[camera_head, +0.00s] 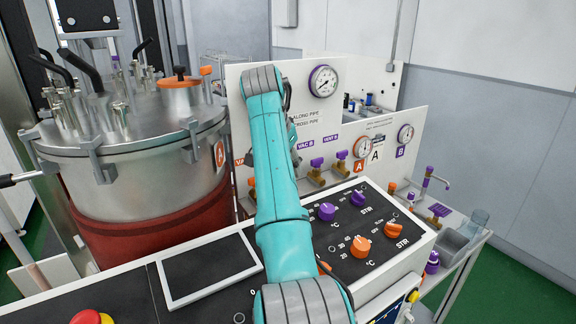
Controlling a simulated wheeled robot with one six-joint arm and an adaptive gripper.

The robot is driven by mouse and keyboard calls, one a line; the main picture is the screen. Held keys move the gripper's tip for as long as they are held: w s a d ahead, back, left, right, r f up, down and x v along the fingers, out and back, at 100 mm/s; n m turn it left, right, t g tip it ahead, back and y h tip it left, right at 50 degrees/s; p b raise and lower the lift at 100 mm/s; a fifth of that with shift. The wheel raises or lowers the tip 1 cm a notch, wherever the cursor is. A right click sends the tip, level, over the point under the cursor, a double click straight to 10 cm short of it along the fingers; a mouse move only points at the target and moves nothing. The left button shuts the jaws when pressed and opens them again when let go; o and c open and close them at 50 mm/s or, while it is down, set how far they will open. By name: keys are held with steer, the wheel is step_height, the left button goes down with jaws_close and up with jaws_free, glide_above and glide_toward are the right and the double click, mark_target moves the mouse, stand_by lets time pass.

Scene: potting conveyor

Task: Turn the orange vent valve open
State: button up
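My teal arm reaches forward up the middle of the view to the upright white valve panel (345,125). My gripper is hidden behind the arm's own links, so its fingers do not show. A small orange valve handle (252,182) shows on the panel just left of the arm, below an orange label (239,161) that reads partly "VA". The orange vent valve cannot be made out; the arm covers the panel to the right of that handle. Right of the arm are valves under purple labels "VAC B" (305,146) and "VENT B" (331,138).
A steel vessel (150,180) with clamps stands at left. A black control panel (345,232) with purple and orange knobs lies right of the arm. A framed screen (208,268) is at front. A large gauge (323,81) sits above the valves.

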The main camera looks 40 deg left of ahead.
steer(key=shift+a+m+h, duration=0.1)
steer(key=shift+m+h, duration=0.5)
steer(key=shift+m, duration=0.9)
steer(key=o, duration=1.1)
steer(key=shift+o, duration=0.2)
steer(key=v, duration=1.2)
steer(key=shift+w+a, duration=0.1)
